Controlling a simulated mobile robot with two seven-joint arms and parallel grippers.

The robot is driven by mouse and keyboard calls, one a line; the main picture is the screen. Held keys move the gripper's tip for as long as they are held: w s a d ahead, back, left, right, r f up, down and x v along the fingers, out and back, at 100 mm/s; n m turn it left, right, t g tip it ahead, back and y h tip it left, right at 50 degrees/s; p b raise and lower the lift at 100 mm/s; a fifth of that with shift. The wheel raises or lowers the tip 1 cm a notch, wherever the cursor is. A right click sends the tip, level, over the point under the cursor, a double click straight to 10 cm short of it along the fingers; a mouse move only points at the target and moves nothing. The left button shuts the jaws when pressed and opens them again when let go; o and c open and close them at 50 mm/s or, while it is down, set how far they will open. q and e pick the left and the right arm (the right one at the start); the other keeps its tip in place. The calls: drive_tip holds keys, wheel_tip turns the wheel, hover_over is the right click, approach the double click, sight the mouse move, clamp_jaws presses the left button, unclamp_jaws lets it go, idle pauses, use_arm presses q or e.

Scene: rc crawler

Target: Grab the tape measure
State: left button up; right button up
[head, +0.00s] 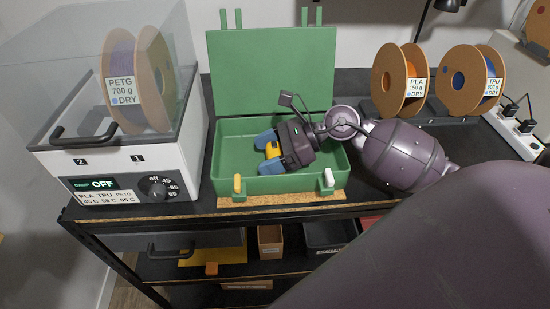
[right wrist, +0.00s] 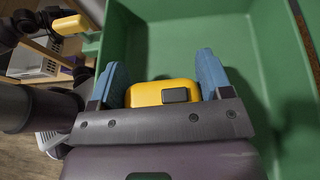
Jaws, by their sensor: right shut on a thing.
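The yellow tape measure (head: 273,151) is inside the open green toolbox (head: 334,156), between the blue fingertips of my right gripper (head: 269,145). In the right wrist view the tape measure (right wrist: 160,93) shows its yellow body with a dark button. The blue fingers of my right gripper (right wrist: 164,82) are on either side of it, shut on it. The gripper hides part of the tape measure. The head view does not clearly show whether it touches the box floor. My left gripper is not in view.
The toolbox's lid (head: 270,70) stands open at the back. A filament dryer (head: 118,165) is on the left, and filament spools (head: 392,82) stand at the back right. The shelf below holds a cardboard bin (head: 270,241) and a dark bin (head: 330,233).

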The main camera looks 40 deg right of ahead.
sight(268, 150)
drive_tip(key=shift+r, duration=0.5)
wheel_tip(268, 150, up, 18)
drive_tip(key=p, duration=0.1)
drive_tip(key=shift+r, duration=0.2)
